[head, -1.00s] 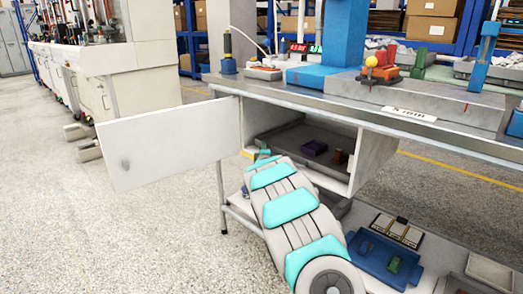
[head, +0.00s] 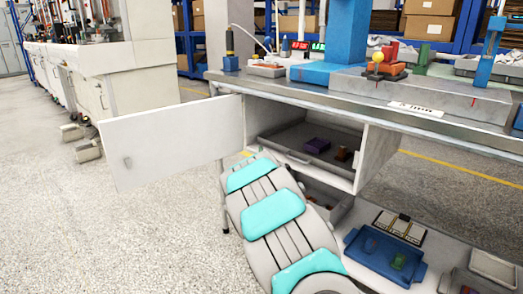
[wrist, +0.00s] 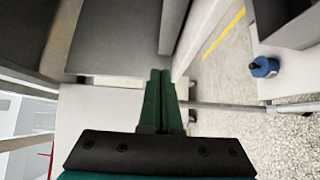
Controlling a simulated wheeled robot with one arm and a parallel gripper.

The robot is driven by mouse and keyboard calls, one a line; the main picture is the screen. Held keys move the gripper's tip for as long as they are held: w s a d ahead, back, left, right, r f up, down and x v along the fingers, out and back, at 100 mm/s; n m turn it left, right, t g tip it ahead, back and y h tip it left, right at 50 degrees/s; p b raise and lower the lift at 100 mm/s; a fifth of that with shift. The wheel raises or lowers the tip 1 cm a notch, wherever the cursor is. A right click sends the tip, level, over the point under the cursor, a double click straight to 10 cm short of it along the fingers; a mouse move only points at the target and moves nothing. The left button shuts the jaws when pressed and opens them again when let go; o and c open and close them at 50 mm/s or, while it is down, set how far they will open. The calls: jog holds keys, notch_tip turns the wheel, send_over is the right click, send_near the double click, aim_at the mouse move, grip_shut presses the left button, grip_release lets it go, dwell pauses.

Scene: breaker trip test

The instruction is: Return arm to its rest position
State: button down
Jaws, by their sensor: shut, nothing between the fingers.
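My gripper (wrist: 158,100) shows in the wrist view with its two green fingers together and nothing between them. It is hidden in the head view, where my grey and turquoise arm reaches up from the bottom toward the cabinet under the bench. The cabinet's white door (head: 172,142) stands open to the left. My arm is in front of the cabinet's lower left part.
The bench top (head: 290,92) holds a blue column (head: 346,35), a grey block (head: 440,97) and red displays. A blue tray (head: 375,262) with small parts lies on the lower shelf. Open speckled floor (head: 60,220) lies to the left.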

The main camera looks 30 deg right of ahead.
jog(key=v, duration=0.6)
jog(key=shift+s+a, duration=0.15)
